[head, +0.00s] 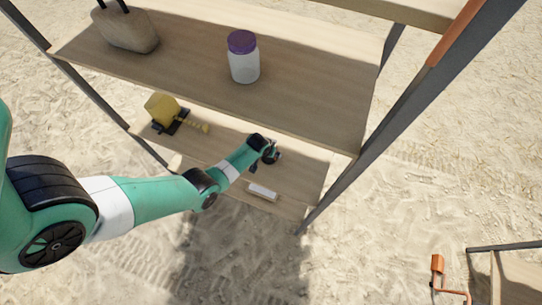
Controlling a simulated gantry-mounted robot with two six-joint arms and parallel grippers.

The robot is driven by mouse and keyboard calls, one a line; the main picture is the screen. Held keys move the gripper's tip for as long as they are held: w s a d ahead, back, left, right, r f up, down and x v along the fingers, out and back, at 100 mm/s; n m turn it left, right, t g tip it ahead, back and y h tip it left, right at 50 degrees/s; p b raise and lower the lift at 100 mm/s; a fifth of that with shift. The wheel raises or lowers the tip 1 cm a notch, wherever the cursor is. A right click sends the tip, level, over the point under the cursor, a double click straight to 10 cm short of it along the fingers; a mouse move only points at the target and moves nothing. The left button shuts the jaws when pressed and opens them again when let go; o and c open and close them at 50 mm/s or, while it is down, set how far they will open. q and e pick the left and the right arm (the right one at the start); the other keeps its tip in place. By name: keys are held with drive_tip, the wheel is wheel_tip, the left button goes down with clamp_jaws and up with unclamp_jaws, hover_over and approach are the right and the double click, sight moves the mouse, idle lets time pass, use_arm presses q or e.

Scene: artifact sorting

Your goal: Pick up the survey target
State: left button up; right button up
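No object in the head view is clearly recognisable as the survey target. On the lower shelf (222,139), a yellow block-like thing (162,108) with a dark base and a short yellow rod stands at the left. A small white bar (262,191) lies near that shelf's front edge. My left arm reaches in from the left over the lower shelf. My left gripper (271,155) is at its far end, beyond the white bar and right of the yellow thing. Its fingers are small and dark, and their opening is unclear. My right gripper is out of view.
The upper shelf (310,95) overhangs the lower one and holds a purple-lidded jar (243,58) and a beige bag-like object (127,30). A dark metal post (395,128) stands at the right. An orange object (438,265) is beside another wooden surface (518,280) at lower right. Sand surrounds the rack.

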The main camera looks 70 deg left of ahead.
use_arm(q)
drive_tip(key=c, duration=1.5)
